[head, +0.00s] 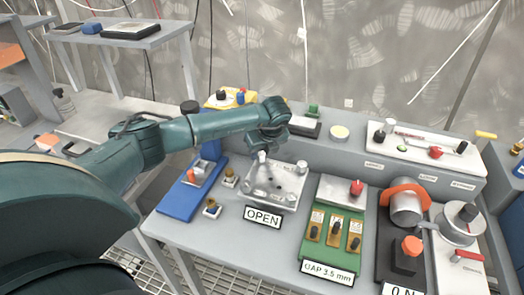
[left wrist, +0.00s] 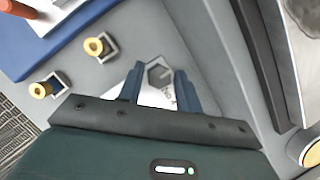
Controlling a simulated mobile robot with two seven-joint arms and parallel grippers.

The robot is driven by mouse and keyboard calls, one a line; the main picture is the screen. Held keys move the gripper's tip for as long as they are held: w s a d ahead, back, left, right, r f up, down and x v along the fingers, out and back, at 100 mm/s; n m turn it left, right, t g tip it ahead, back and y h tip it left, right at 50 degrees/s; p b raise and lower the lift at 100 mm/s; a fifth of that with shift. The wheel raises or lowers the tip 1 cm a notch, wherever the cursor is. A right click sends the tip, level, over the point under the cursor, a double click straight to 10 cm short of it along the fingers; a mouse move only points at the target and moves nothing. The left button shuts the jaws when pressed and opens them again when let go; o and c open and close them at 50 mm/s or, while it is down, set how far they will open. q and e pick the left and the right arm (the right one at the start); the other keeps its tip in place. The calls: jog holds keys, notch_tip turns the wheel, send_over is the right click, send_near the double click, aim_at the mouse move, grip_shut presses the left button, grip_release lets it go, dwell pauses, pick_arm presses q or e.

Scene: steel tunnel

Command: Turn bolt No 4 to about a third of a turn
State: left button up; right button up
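A pale plate (head: 275,184) with several raised posts lies on the bench behind an "OPEN" sign (head: 263,217). My left gripper (head: 268,150) is above the back part of this plate, pointing down; its fingertips are hard to make out in the head view. In the left wrist view, the two blue fingers of my left gripper (left wrist: 158,88) stand apart. Between them shows a grey hexagonal bolt head (left wrist: 159,75) with lettering that appears to read "No 4" beside it. I cannot tell whether the fingers touch the bolt. My right gripper is not in view.
A blue tray (head: 180,205) and two gold-topped pegs (head: 230,177) are left of the plate. A green "GAP 3.5 mm" board (head: 330,250) and an orange-handled valve fixture (head: 406,205) are to the right. A raised ledge (head: 340,153) runs behind.

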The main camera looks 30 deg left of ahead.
pick_arm(q)
jog(key=c, duration=0.6)
jog(key=shift+m, duration=0.3)
